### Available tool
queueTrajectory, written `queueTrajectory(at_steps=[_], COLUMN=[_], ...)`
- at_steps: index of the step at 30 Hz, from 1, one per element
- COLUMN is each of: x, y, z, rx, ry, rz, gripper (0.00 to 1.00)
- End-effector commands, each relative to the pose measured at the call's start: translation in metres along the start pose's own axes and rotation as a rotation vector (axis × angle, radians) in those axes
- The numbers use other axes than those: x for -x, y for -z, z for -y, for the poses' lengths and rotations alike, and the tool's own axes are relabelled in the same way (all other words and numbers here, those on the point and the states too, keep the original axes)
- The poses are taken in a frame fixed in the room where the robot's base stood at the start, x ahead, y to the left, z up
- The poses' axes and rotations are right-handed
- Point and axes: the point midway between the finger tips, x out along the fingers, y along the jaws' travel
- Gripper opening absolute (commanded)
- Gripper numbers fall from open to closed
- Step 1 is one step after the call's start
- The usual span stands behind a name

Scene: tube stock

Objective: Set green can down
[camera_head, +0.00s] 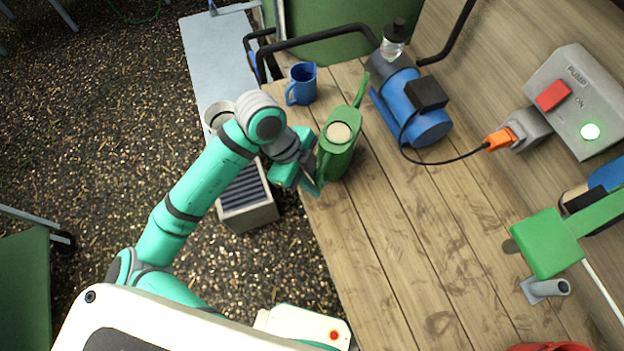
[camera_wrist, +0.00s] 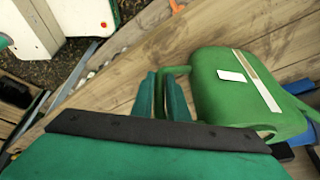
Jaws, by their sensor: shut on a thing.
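The green can is a watering can (camera_head: 338,152) with a pale round top and a spout pointing to the back. It is at the left edge of the wooden table (camera_head: 420,240) and looks about upright. I cannot tell whether its base touches the boards. My gripper (camera_head: 312,178) is at the near left side of the can, shut on its handle. In the wrist view, the two fingers of my gripper (camera_wrist: 166,97) close around the green handle, and the can body (camera_wrist: 235,88) with a white label is to the right. The gripper partly hides the handle.
A blue jug (camera_head: 303,84) stands behind the can. A blue pump (camera_head: 415,115) with a cable to an orange plug (camera_head: 498,139) is to its right. A grey pump switch box (camera_head: 580,100) is at the far right.

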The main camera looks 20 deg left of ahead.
Motion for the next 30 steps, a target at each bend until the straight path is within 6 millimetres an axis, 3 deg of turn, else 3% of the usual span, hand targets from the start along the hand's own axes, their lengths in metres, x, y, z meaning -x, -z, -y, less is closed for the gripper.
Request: queueTrajectory(at_steps=[5, 18, 19, 21, 30], x=[-0.013, -0.016, -0.016, -0.016, -0.015], y=[-0.005, -0.007, -0.007, -0.007, -0.007], z=[-0.001, -0.001, -0.001, -0.001, -0.001], rx=[-0.001, -0.001, 0.0, 0.0, 0.0], ry=[0.004, 0.004, 0.001, 0.001, 0.001], rz=[-0.002, -0.001, 0.0, 0.0, 0.0], gripper=[0.0, 0.0, 0.21, 0.33, 0.33])
